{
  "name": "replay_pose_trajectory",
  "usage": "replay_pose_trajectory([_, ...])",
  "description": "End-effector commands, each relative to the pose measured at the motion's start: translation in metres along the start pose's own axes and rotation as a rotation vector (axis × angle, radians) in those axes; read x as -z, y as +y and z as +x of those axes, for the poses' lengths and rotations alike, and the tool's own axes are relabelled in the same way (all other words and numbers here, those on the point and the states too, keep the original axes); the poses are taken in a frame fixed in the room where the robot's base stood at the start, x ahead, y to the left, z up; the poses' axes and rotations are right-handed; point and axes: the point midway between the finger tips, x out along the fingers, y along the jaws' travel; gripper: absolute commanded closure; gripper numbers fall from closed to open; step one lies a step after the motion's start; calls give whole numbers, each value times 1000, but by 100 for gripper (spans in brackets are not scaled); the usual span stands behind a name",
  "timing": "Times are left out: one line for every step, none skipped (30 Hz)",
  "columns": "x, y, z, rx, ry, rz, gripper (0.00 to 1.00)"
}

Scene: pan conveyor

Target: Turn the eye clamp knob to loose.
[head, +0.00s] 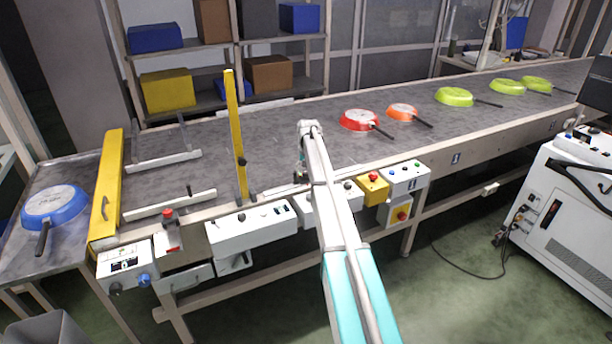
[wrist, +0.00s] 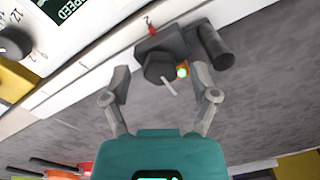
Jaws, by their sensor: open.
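The eye clamp knob (wrist: 158,67) is a dark knob with a pale pointer line, seen in the wrist view on a dark block at the conveyor's edge. A dark cylinder (wrist: 216,47) sits beside it, and a small glowing green-yellow spot (wrist: 182,72) shows at the knob's right. My gripper (wrist: 161,76) is open, with one finger to each side of the knob. I see no finger touching the knob. In the head view my gripper (head: 302,168) is over the conveyor's near edge, and my arm largely hides the knob there.
The conveyor (head: 285,125) carries a red pan (head: 359,120), an orange pan (head: 402,112) and several green pans. A yellow post (head: 236,135) stands left of my arm. Control boxes, including a yellow one (head: 373,187), line the front rail. A blue pan (head: 54,205) lies at far left.

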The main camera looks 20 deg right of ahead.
Motion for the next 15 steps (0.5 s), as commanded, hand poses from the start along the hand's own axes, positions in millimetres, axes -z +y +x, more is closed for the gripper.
replay_pose_trajectory([0,0,2,0,0,0,23])
replay_pose_trajectory([0,0,2,0,0,0,23])
replay_pose_trajectory([0,0,2,0,0,0,23])
replay_pose_trajectory([0,0,2,0,0,0,23])
replay_pose_trajectory([0,0,2,0,0,0,23])
replay_pose_trajectory([0,0,2,0,0,0,23])
replay_pose_trajectory([0,0,2,0,0,0,23])
replay_pose_trajectory([0,0,2,0,0,0,23])
replay_pose_trajectory([0,0,2,0,0,0,23])
replay_pose_trajectory([0,0,2,0,0,0,23])
replay_pose_trajectory([0,0,2,0,0,0,23])
replay_pose_trajectory([0,0,2,0,0,0,27])
replay_pose_trajectory([0,0,2,0,0,0,33])
replay_pose_trajectory([0,0,2,0,0,0,38])
replay_pose_trajectory([0,0,2,0,0,0,46])
